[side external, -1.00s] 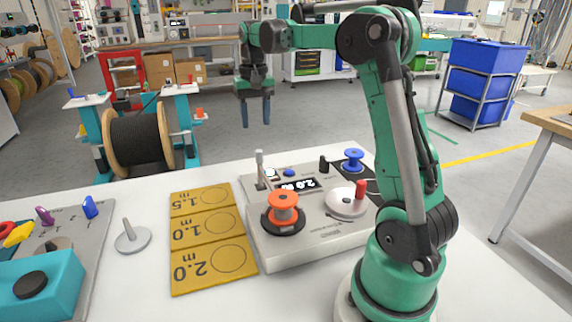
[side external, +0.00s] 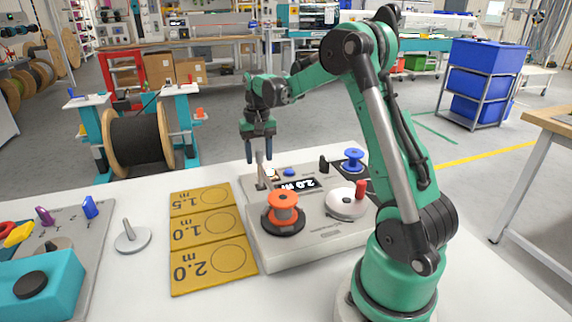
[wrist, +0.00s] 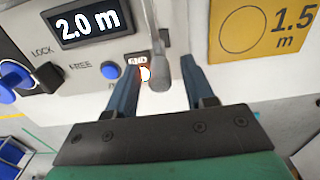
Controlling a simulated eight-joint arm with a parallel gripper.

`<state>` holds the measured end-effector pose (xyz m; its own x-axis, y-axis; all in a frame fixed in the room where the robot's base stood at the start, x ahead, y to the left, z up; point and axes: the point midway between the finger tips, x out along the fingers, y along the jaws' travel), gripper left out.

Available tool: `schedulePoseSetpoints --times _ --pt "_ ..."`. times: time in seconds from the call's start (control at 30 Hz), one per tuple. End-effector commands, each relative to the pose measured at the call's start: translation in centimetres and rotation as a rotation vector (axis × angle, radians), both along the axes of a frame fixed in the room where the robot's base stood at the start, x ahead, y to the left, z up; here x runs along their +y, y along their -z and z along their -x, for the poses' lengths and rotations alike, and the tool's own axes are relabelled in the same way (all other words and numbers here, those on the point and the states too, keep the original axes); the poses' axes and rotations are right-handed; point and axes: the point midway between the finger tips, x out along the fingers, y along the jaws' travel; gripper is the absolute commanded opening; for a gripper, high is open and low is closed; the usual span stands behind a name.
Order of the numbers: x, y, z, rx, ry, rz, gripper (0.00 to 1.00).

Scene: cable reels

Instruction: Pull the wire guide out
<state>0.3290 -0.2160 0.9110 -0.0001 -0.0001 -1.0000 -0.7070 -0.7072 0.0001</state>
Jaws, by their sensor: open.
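The wire guide seems to be the grey upright post (side external: 261,167) at the back left corner of the grey winding machine (side external: 318,250). It also shows in the wrist view as a grey rod with a rounded end (wrist: 158,72), between my fingers. My gripper (side external: 258,160) is open, pointing down over the post, with a blue finger on either side of it. In the wrist view my gripper (wrist: 158,72) shows a gap around the rod; I cannot tell whether either finger touches it.
The machine carries an orange spool (side external: 283,207), a grey crank disc with a red handle (side external: 347,203), a blue knob (side external: 353,158) and a "2.0 m" display (side external: 297,184). A yellow length board (side external: 206,240) lies to its left. A large cable reel (side external: 138,139) stands behind.

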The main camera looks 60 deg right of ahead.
Motion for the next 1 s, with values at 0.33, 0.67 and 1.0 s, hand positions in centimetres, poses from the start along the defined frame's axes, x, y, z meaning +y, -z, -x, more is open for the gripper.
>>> schedulePoseSetpoints --times 0.33,0.67,1.0 --pt "0.0 0.0 0.0 0.000 0.000 0.000 0.08" --pt "-0.9 0.0 -1.0 0.000 0.001 0.000 0.00" --pt "-2.4 0.0 -2.4 0.000 0.000 0.000 0.52"
